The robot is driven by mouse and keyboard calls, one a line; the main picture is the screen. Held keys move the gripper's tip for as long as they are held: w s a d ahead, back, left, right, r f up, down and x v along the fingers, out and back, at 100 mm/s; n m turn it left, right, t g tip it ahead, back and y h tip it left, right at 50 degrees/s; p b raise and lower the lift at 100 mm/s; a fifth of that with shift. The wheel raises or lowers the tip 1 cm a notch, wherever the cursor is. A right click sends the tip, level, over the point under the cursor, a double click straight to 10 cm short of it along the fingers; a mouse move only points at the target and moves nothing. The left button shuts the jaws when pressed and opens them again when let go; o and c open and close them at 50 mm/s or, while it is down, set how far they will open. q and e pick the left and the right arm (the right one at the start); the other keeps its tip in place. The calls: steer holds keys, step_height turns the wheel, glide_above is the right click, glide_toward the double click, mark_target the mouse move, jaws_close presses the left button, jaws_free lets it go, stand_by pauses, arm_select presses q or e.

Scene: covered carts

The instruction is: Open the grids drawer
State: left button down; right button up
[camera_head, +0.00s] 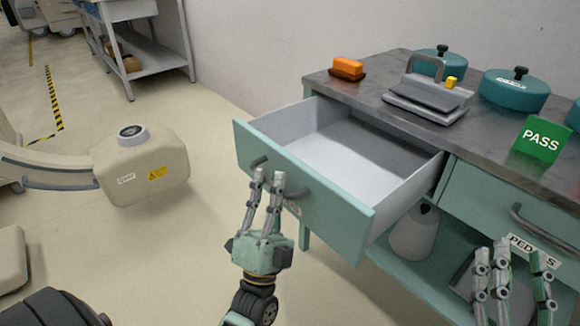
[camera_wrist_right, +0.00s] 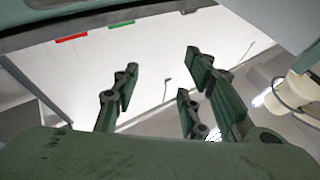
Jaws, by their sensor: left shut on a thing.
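The light green drawer (camera_head: 335,218) on the left of the workbench is pulled well out, and its white inside looks empty. Its label is mostly covered, so I cannot read the full name. My left gripper (camera_head: 268,178) is shut on this drawer's dark bar handle (camera_head: 299,193), in front of the drawer's face. My right gripper (camera_head: 513,258) is at the lower right, in front of the closed drawer, with its fingers apart. In the right wrist view the right gripper (camera_wrist_right: 160,78) is open with nothing between the fingers.
A closed drawer (camera_head: 480,200) with a partly hidden label is at the right. The dark benchtop (camera_head: 385,62) holds an orange block (camera_head: 348,67), a grey press-like device (camera_head: 425,98), teal lidded pots (camera_head: 515,92) and a green PASS sign (camera_head: 540,139). A beige machine (camera_head: 145,170) stands left on open floor.

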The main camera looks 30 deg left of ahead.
arm_select(q)
steer(key=s+a+p, duration=0.2)
steer(key=s, duration=0.5)
steer(key=shift+a+f, duration=0.15)
steer(key=shift+f, duration=0.1)
arm_select(e)
step_height(320, 180, down, 13)
steer(key=d+g+h, duration=0.1)
steer(key=g+h, duration=0.1)
steer(key=g, duration=0.5)
steer(key=shift+w+d+h, duration=0.25)
steer(key=shift+d+h, duration=0.1)
steer(key=shift+h, duration=0.05)
arm_select(q)
steer(key=c, duration=2.1)
jaws_free()
steer(key=shift+w+r, duration=0.1)
steer(key=v, duration=1.2)
